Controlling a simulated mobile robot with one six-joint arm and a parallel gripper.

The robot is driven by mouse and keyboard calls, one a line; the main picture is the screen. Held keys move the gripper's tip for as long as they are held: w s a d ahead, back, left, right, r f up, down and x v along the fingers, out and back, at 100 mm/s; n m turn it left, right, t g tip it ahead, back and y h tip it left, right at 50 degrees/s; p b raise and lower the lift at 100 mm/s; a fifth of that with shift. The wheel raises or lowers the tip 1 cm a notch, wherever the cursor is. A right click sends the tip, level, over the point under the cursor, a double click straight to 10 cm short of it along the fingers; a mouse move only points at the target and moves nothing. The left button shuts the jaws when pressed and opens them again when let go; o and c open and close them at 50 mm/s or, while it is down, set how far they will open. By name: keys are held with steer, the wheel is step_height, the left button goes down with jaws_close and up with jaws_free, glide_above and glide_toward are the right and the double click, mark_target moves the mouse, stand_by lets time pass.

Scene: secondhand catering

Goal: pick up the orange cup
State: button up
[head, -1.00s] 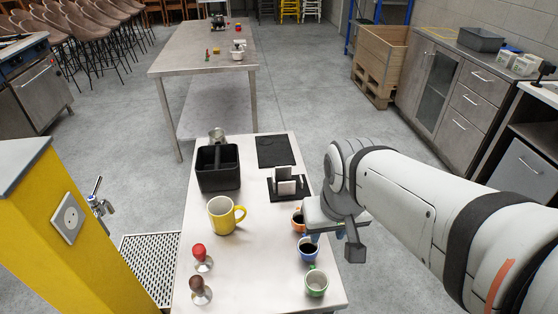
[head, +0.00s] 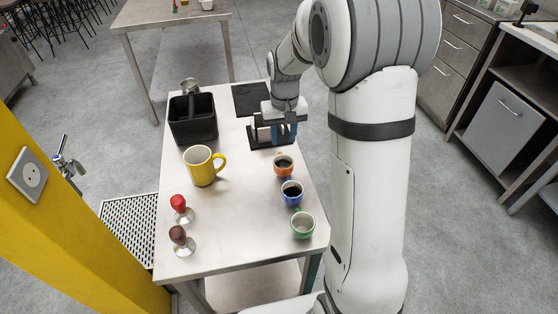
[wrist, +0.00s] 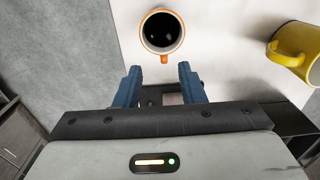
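The orange cup (head: 284,167) stands upright on the small white-topped table, at the far end of a row of cups near the table's right edge. In the wrist view the orange cup (wrist: 162,33) shows from above with dark liquid inside, just beyond the fingertips. My gripper (head: 283,140) is above the table beyond the cup in the head view. In the wrist view my gripper (wrist: 160,70) has its two blue fingers apart with nothing held between them. The cup is not between the fingers.
A blue cup (head: 291,192) and a green cup (head: 303,224) stand nearer than the orange one. A yellow mug (head: 203,165), a black bin (head: 193,119) and two tampers (head: 179,206) stand to the left. A black stand (head: 262,137) is close to my gripper.

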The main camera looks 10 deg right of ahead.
mark_target(280, 154)
steer(key=shift+w+f, duration=0.35)
steer(key=shift+f, duration=0.2)
steer(key=shift+w+f, duration=0.3)
steer(key=shift+f, duration=0.2)
steer(key=f, duration=0.7)
steer(key=shift+w+a+f, duration=0.2)
steer(key=shift+w+a, duration=0.05)
steer(key=shift+w, duration=0.05)
steer(key=shift+c, duration=0.5)
jaws_close()
